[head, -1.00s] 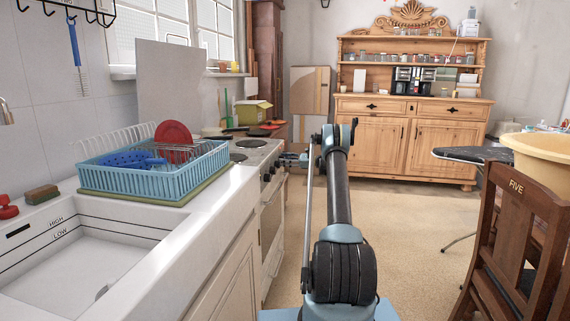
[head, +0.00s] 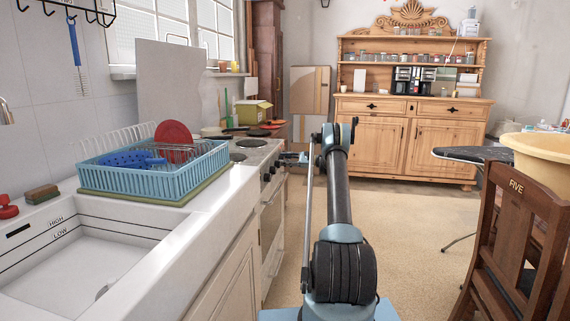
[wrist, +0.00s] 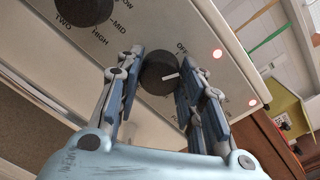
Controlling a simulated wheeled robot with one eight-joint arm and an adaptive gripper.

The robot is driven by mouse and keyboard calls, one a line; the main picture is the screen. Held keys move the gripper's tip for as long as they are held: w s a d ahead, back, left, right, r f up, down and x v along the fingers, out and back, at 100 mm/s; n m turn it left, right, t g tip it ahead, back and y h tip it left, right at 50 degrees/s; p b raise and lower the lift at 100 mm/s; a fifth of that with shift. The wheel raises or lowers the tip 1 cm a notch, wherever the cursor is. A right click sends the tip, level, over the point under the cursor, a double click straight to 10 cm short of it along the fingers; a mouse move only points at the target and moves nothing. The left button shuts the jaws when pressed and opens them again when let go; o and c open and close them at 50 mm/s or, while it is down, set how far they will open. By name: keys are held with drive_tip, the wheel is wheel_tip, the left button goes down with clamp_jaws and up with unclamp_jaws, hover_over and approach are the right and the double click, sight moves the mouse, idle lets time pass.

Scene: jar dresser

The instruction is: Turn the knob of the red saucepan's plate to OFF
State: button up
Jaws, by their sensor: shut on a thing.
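In the wrist view, a round black knob (wrist: 157,74) sits on the white stove front between the two fingers of my gripper (wrist: 158,82). The fingers are shut on the knob. Its white pointer mark is at its right side, pointing right in the picture, below the OFF label (wrist: 182,47). In the head view, my gripper (head: 284,158) reaches the front of the stove (head: 272,200), and the knob it holds is hard to make out. A small red shape (head: 271,127) shows at the stove's far end; I cannot tell whether it is the red saucepan.
Another black knob (wrist: 84,8) with labels around it is at the wrist view's upper left. Two red lights glow on the panel. A dark pan (head: 240,132) is on the stove. A blue dish rack (head: 150,180) stands nearer. The floor right of the stove is open.

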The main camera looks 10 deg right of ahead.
drive_tip(key=shift+n, duration=2.2)
drive_tip(key=shift+s, duration=0.1)
drive_tip(key=o, duration=1.1)
drive_tip(key=shift+a, duration=0.1)
drive_tip(key=v, duration=1.2)
drive_tip(key=shift+r, duration=0.1)
